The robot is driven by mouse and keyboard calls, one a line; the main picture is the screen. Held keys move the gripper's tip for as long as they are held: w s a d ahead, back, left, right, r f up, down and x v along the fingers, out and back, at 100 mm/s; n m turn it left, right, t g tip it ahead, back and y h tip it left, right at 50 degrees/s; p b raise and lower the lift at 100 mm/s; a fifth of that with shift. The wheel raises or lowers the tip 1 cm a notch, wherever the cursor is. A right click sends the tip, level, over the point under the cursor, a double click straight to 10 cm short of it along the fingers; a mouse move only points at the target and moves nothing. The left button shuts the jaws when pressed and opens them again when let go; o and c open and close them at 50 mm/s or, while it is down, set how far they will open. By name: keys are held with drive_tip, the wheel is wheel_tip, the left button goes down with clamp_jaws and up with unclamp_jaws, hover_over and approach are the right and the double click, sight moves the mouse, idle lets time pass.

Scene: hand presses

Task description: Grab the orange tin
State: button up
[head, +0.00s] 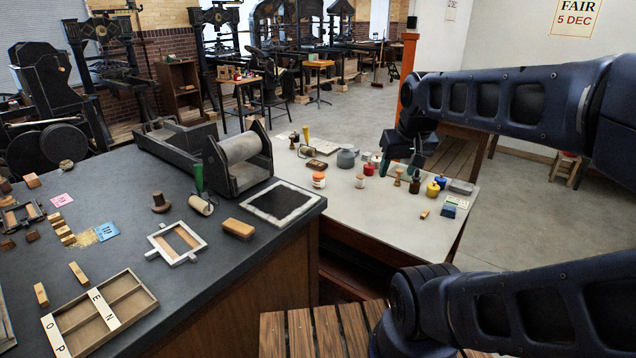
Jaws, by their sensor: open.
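A small tin with orange and white on it (319,180), which looks like the orange tin, stands upright on the pale table (345,208), toward its left side. My gripper (401,167) hangs over the right part of the same table, to the right of the tin and apart from it. The exact height of the fingertips over the table is hard to tell.
Near my gripper stand red tins (368,168), a yellow tin (432,189), a dark brown jar (415,186) and a wooden stamp (397,177). The table's front middle is clear.

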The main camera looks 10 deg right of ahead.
idle(0.4)
drive_tip(key=o, duration=0.6)
